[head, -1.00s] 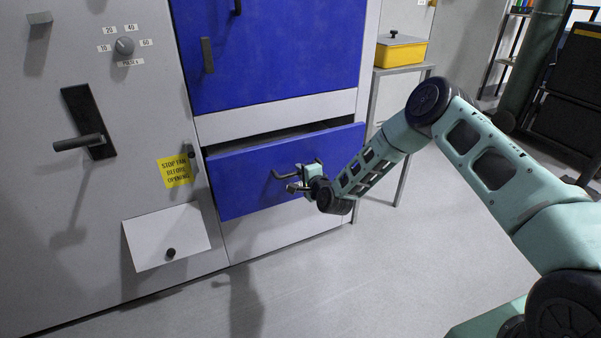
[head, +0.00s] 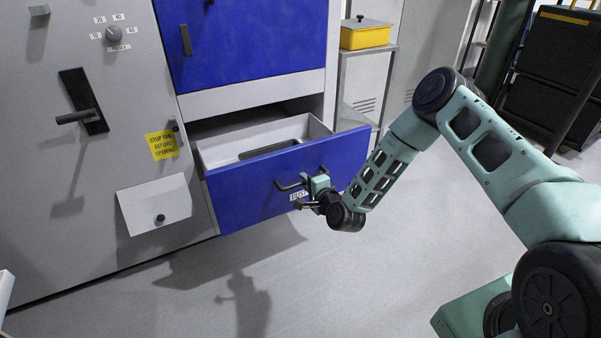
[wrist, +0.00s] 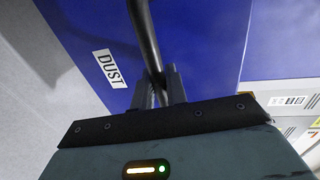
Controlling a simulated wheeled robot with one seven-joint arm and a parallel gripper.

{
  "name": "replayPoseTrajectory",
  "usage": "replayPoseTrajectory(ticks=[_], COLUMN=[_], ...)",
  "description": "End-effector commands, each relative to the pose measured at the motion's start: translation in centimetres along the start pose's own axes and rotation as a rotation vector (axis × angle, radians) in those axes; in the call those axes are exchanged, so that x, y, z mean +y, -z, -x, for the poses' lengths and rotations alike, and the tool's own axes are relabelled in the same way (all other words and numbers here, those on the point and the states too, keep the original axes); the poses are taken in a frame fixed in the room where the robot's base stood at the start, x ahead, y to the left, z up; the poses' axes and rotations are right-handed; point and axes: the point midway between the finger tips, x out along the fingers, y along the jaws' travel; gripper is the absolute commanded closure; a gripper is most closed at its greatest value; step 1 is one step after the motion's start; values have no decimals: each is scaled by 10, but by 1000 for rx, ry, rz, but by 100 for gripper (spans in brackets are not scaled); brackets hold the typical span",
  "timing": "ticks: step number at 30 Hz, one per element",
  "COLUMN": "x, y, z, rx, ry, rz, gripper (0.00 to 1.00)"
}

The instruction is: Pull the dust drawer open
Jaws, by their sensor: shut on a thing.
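The dust drawer has a blue front (head: 240,190) and grey inner walls, and it stands well out from the cabinet in the head view. Its inside shows from above, with a dark patch on the floor of it. The blue front with a DUST label also shows in the wrist view (wrist: 205,50). A dark bar handle (head: 290,185) is on the front; in the wrist view the handle (wrist: 143,35) runs down between the fingers. My gripper (head: 312,190) is shut on the handle, and its fingertips (wrist: 160,88) are around the bar.
A blue door (head: 245,45) is above the drawer. A black lever (head: 80,115), a dial (head: 113,34) and a white flap (head: 155,205) are on the grey panel at left. A stand with a yellow box (head: 365,36) is behind the drawer's right end. The floor in front is clear.

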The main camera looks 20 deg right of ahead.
Motion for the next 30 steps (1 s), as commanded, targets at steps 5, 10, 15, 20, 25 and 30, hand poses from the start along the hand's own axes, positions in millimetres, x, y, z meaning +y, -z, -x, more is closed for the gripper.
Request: replayPoseTrajectory(ticks=[5,10,15,20,25,30], x=[2,4,4,4,3,3], y=[1,1,1,1,1,0], z=[12,14,14,14,14,16], rx=[2,2,2,2,1,1], ry=[-1,-1,-1,-1,0,0], rz=[0,0,1,1,1,0], gripper=[100,100,100,69,67,67])
